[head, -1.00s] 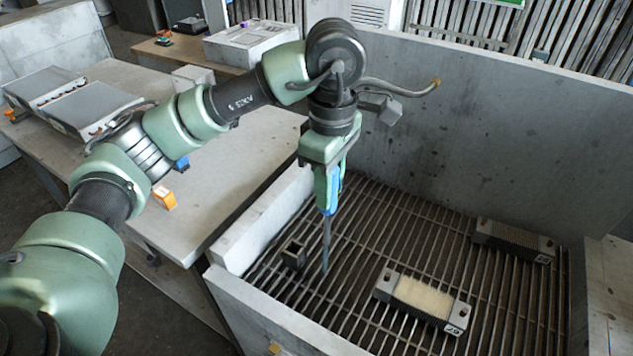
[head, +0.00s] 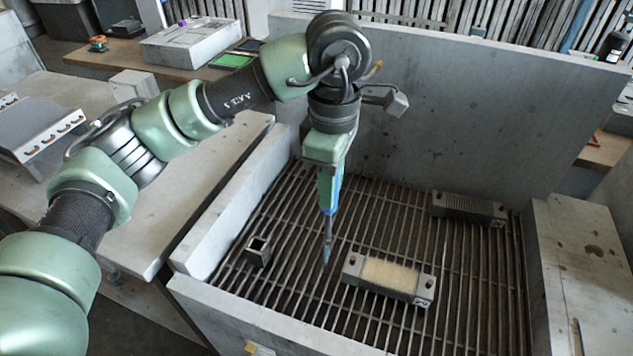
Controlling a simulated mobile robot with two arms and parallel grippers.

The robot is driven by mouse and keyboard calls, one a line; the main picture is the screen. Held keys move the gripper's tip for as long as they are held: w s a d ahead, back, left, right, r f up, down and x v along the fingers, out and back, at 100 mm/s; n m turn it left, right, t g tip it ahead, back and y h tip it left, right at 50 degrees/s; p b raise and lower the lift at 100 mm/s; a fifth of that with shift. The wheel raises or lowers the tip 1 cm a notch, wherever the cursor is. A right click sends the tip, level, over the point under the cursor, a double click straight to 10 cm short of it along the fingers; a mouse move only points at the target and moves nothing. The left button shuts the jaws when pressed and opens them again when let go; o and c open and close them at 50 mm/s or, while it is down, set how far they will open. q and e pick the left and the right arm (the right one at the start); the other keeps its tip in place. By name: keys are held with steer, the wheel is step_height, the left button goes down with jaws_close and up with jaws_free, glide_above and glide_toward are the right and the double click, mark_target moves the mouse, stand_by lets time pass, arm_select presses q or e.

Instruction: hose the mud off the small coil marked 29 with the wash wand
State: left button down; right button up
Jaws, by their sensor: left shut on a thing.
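My left gripper (head: 329,186) is shut on the wash wand (head: 328,226), which has a blue grip and a thin grey shaft. The wand hangs nearly upright, its tip just left of the nearer coil, above the grating; I cannot tell its exact height. The nearer coil (head: 388,276) is a finned block with a pale tan top and a small number tag at its right end. A second, darker finned coil (head: 468,208) lies farther back at the right, also with a tag. I cannot read either number surely. My right gripper is not in view.
Both coils lie on a slatted grating (head: 290,290) inside a grey-walled wash bay with a tall back wall (head: 450,110). A small dark open square block (head: 258,250) sits at the left. A grey table (head: 215,185) stands left of the bay.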

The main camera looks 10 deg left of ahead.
arm_select(q)
steer(key=d, duration=0.9)
steer(key=shift+d, duration=0.25)
steer(key=shift+w, duration=0.1)
stand_by(0.3)
steer(key=shift+f+b, duration=0.75)
steer(key=shift+b, duration=0.15)
steer(key=shift+d, duration=0.15)
stand_by(1.1)
